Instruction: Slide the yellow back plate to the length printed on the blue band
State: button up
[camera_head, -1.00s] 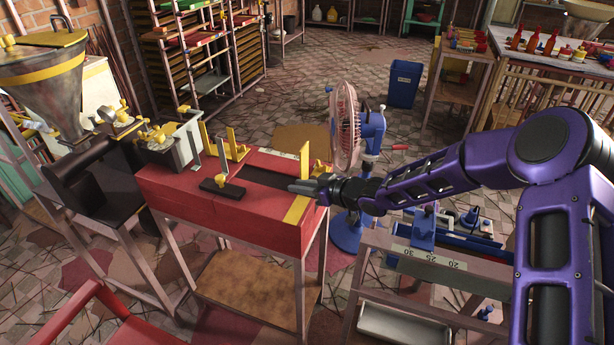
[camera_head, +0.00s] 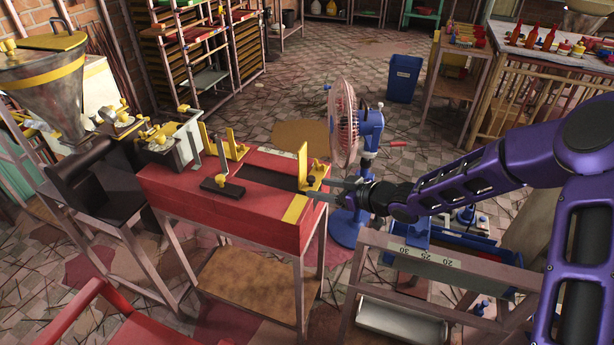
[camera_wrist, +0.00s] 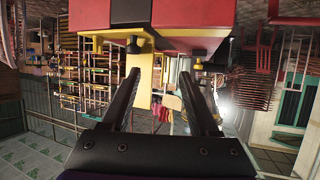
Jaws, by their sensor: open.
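A yellow upright plate (camera_head: 303,166) stands near the right end of the red bench (camera_head: 225,215), with a yellow bracket (camera_head: 318,174) and dark knob beside it. My gripper (camera_head: 335,191) is open just right of this plate, at the bench end. In the wrist view, the yellow plate and bracket (camera_wrist: 143,68) appear between my spread fingers (camera_wrist: 162,98), nearer the left one; whether they touch is unclear. A second yellow plate (camera_head: 230,141) stands at the bench's far left. I cannot make out a blue band with a printed length.
A dark stand with a post (camera_head: 222,186) sits on the bench, left of a dark slot (camera_head: 270,178). A blue fan (camera_head: 346,130) stands behind my gripper. A grey table with a numbered scale (camera_head: 428,257) is at lower right.

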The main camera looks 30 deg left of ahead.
jog(key=v, duration=1)
jog(key=shift+s, duration=0.35)
dwell(0.6)
jog(key=v, duration=1.7)
jog(key=shift+d, duration=0.15)
jog(key=b, duration=0.6)
send_near(313, 179)
jog(key=shift+t, duration=0.4)
jog(key=b+x, duration=0.1)
jog(key=x, duration=0.3)
jog(key=b+x, duration=0.1)
jog(key=x, duration=0.3)
jog(key=shift+s+f+b, duration=0.15)
jog(key=shift+s+b, duration=0.05)
jog(key=shift+b, duration=0.15)
jog(key=shift+c, duration=0.2)
grip_shut()
